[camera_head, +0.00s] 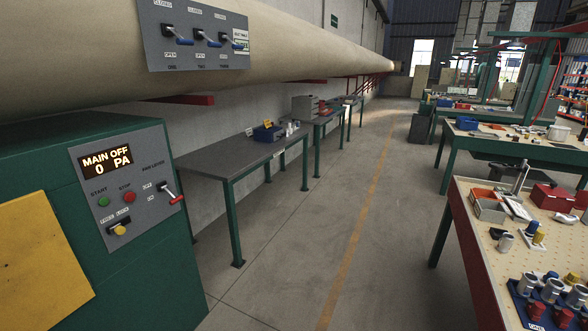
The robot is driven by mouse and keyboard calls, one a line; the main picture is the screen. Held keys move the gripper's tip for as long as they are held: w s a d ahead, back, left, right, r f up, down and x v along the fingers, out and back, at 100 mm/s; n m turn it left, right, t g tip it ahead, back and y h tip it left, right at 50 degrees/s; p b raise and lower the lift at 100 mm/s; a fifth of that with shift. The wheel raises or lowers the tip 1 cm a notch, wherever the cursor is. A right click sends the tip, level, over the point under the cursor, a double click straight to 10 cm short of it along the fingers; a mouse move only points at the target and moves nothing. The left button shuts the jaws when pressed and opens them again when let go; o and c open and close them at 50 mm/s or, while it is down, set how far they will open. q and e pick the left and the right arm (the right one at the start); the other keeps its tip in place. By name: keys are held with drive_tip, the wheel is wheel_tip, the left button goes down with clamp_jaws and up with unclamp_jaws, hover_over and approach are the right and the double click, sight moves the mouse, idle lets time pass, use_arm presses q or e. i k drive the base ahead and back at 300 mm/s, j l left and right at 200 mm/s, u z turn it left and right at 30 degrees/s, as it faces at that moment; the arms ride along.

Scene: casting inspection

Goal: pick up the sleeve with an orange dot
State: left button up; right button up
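Several small grey and white cylinders that look like sleeves are at the right workbench. More sleeves, such as a grey one (528,283), stand in a dark blue tray (513,290) at the bottom right, together with red and yellow pieces. The picture's edge cuts off part of the tray. I cannot make out an orange dot on any sleeve. Neither of my grippers is in view.
The right workbench (472,200) also holds a grey bin (489,211) and a red toolbox (552,198). A grey table (222,158) stands along the left wall, behind a green control cabinet (138,235) reading "MAIN OFF 0 PA". The aisle floor (290,250) between is clear.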

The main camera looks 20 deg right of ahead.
sight(505, 244)
drive_tip(key=i+z, duration=0.15)
drive_tip(key=z, duration=0.3)
drive_tip(key=i+j+z, duration=0.1)
drive_tip(key=z, duration=0.35)
drive_tip(key=i+z, duration=0.2)
drive_tip(key=z, duration=0.25)
drive_tip(key=i+j+z, duration=0.1)
drive_tip(key=z, duration=0.3)
drive_tip(key=i+j+z, duration=0.15)
drive_tip(key=z, duration=0.3)
drive_tip(key=i+j+z, duration=0.15)
drive_tip(key=z, duration=0.3)
drive_tip(key=i+j+z, duration=0.2)
drive_tip(key=z, duration=0.15)
drive_tip(key=i+j+z, duration=0.15)
drive_tip(key=j+z, duration=0.2)
drive_tip(key=i+j+z, duration=0.1)
drive_tip(key=j+z, duration=0.25)
